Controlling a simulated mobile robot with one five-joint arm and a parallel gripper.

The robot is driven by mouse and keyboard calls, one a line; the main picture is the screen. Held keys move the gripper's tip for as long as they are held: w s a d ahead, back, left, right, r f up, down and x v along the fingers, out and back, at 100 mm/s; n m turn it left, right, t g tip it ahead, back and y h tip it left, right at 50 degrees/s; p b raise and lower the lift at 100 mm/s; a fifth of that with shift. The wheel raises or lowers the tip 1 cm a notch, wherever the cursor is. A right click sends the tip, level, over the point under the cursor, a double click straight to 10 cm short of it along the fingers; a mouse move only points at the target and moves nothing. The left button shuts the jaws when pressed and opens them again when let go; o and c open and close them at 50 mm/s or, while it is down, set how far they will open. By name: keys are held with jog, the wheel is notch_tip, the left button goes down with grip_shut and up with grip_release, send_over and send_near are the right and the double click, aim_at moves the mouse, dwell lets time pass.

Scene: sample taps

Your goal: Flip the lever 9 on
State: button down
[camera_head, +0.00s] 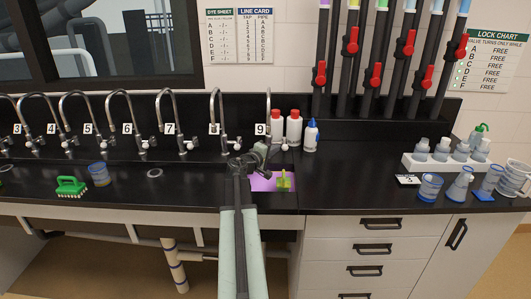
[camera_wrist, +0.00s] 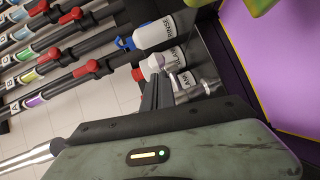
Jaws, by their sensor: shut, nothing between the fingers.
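The tap labelled 9 (camera_head: 261,129) is a tall chrome gooseneck at the right end of the row of taps. A small white lever tip (camera_head: 284,146) shows just right of my gripper (camera_head: 266,153). In the wrist view, a white knob (camera_wrist: 156,62), apparently this lever, is at the tips of my shut, empty gripper (camera_wrist: 157,82). I cannot tell whether they touch. My arm and gripper hide the lower part of tap 9 and most of the lever's base.
White bottles with red caps (camera_head: 293,127) and a blue-capped bottle (camera_head: 311,136) stand close behind and right of the lever. Tap 8 (camera_head: 217,120) stands to the left.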

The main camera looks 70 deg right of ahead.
jog(key=shift+s+d, duration=0.2)
jog(key=shift+s, duration=0.05)
jog(key=s, duration=0.2)
jog(key=s+d, duration=0.1)
jog(key=s, duration=0.1)
jog(key=shift+s, duration=0.25)
jog(key=shift+a, duration=0.1)
